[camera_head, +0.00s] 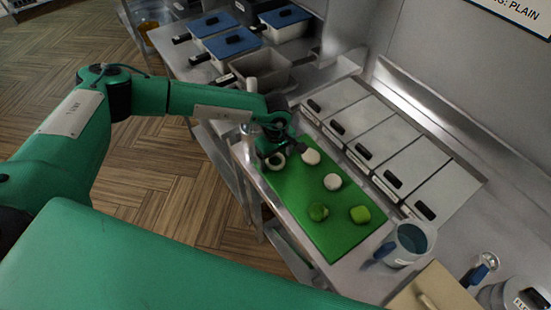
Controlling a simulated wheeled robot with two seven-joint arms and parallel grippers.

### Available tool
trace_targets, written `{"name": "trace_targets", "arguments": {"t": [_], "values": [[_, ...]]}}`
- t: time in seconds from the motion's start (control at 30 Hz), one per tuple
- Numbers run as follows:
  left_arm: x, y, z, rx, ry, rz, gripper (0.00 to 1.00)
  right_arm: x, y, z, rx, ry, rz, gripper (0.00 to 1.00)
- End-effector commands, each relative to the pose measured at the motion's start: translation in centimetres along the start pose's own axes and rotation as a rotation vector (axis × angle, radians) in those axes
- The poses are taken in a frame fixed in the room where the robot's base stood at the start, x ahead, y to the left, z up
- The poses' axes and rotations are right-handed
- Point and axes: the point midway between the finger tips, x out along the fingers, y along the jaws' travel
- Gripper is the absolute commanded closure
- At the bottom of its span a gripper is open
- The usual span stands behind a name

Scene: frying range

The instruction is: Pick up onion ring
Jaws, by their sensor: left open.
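An onion ring (276,161), a pale ring with a dark centre, lies at the far left end of the green cutting board (322,238). My left gripper (272,152) is open, low over that end of the board, right at the ring. It hides part of the ring, and I cannot tell whether they touch. Two whitish round pieces (332,182) lie to the right, one close beside the gripper. Two green pieces (360,214) lie nearer the front of the board. My right gripper is not in view.
Several lidded metal bins (372,137) line the back of the counter. A pot with a blue handle (409,243) stands right of the board. Blue-lidded containers (231,42) and an open grey pan (262,72) stand at the upper left. Bare board lies between the pieces.

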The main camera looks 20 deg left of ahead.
Motion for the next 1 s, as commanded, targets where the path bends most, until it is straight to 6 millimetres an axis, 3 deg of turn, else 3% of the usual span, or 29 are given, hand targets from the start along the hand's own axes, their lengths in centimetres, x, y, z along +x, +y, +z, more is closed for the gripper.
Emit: {"name": "trace_targets", "arguments": {"t": [0.1, 0.3, 0.73, 0.87, 1.0], "values": [[0.0, 0.0, 0.0, 0.000, 0.000, 0.000, 0.23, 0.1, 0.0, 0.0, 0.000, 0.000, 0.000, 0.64], [0.0, 0.0, 0.0, 0.000, 0.000, 0.000, 0.58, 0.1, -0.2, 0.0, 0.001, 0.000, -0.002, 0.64], [-0.6, 0.1, 0.0, 0.000, 0.000, 0.002, 0.58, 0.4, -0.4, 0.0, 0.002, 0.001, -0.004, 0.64], [-1.9, 0.1, -0.1, 0.000, 0.001, 0.003, 0.58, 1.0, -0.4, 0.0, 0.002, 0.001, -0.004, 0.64], [-4.6, 0.1, -0.1, 0.000, 0.002, 0.005, 0.58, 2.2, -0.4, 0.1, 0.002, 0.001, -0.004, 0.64]]}}
